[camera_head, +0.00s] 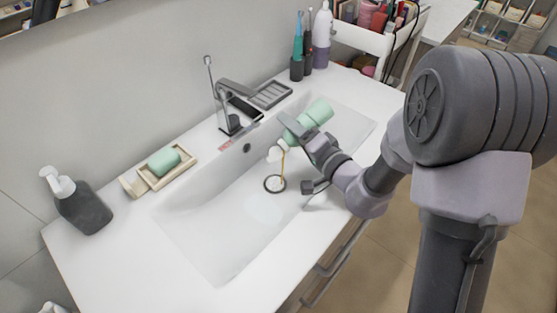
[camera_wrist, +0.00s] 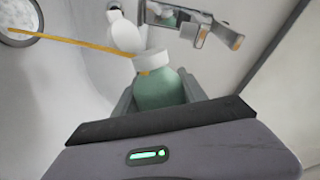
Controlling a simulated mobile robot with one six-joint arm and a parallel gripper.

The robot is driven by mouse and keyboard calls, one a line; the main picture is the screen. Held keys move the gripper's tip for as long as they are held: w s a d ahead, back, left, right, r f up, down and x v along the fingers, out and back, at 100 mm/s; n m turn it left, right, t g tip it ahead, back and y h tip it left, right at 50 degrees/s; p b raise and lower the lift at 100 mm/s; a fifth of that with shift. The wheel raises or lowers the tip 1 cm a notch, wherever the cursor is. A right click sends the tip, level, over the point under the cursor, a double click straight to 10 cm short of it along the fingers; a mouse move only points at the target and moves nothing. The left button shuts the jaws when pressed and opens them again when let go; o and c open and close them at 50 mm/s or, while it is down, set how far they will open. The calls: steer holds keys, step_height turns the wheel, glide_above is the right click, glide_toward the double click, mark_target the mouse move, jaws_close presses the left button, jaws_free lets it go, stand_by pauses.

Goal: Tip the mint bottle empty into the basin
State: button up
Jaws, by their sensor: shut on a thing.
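The mint bottle (camera_head: 312,116) is held tilted over the basin, its white neck pointing down and to the left. A thin amber stream (camera_head: 282,168) runs from its mouth to the drain (camera_head: 274,184). My gripper (camera_head: 304,134) is shut on the bottle. In the wrist view the mint bottle (camera_wrist: 160,88) sits between my fingers, with its white cap tipped open and the amber stream (camera_wrist: 75,43) leaving it to the left. The white basin (camera_head: 215,240) lies below. The liquid left inside the bottle cannot be seen.
A tap (camera_head: 228,105) stands behind the basin, with a grey slatted tray (camera_head: 271,95) beside it. A green soap (camera_head: 164,161) lies in a dish at left, near a dark pump bottle (camera_head: 82,205).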

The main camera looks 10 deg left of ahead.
steer(key=shift+s+a+r+n, duration=0.15)
steer(key=shift+s+r+n, duration=0.1)
steer(key=shift+n, duration=0.65)
stand_by(0.7)
steer(key=shift+n, duration=0.7)
steer(key=shift+s+a+r+p, duration=0.1)
steer(key=shift+r+p, duration=0.15)
steer(key=shift+r, duration=0.85)
steer(key=shift+s+a+r+p, duration=0.1)
steer(key=shift+r+p, duration=0.15)
steer(key=shift+r, duration=0.85)
steer(key=shift+r+t, duration=0.3)
